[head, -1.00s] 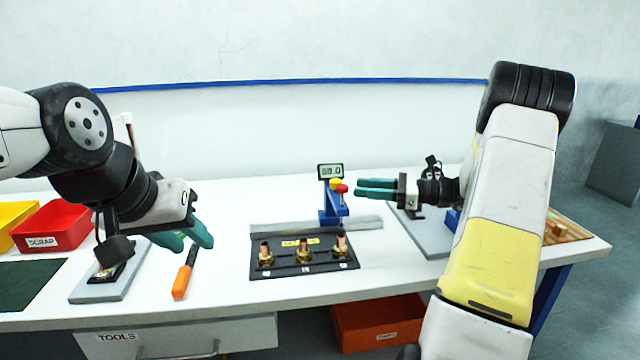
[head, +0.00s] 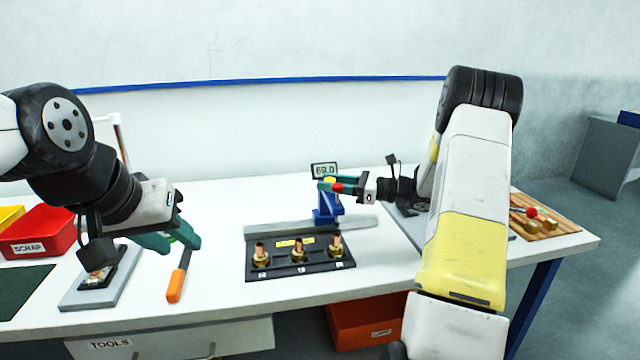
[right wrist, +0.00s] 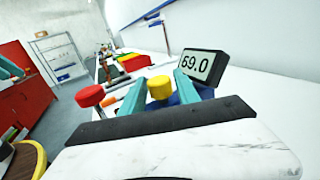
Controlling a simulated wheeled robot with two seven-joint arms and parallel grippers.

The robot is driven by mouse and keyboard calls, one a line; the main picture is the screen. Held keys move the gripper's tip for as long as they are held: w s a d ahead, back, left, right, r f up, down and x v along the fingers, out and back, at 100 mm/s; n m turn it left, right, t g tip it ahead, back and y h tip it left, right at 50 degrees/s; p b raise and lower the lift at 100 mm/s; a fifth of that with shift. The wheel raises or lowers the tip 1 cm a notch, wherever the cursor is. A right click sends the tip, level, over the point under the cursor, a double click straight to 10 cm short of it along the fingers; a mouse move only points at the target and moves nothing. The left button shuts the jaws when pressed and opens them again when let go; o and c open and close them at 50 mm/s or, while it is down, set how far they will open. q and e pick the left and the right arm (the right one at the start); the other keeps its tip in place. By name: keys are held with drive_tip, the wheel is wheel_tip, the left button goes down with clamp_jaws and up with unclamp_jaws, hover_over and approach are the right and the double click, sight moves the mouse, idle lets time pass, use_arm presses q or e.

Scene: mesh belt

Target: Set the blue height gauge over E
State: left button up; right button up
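The blue height gauge (head: 326,214) stands upright behind the black plate (head: 300,266), by a grey metal bar. Its display reads 69.0, also in the right wrist view (right wrist: 197,66). Three brass fittings with copper tubes stand in a row on the plate; their small labels are too small to read, so I cannot pick out E. My right gripper (head: 330,186) is at the gauge's upper part. Its teal fingers stand apart on either side of the yellow knob (right wrist: 160,88); a firm grip is not evident. The red knob (right wrist: 90,96) is outside the fingers. My left gripper (head: 172,238) is open and empty.
An orange-handled tool (head: 178,277) lies below my left gripper. A grey stand (head: 88,293) and a red SCRAP bin (head: 38,236) are at left. The grey metal bar (head: 358,223) runs behind the plate. A wooden board (head: 545,222) with parts lies at right.

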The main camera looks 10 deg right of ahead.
clamp_jaws()
idle(1.4)
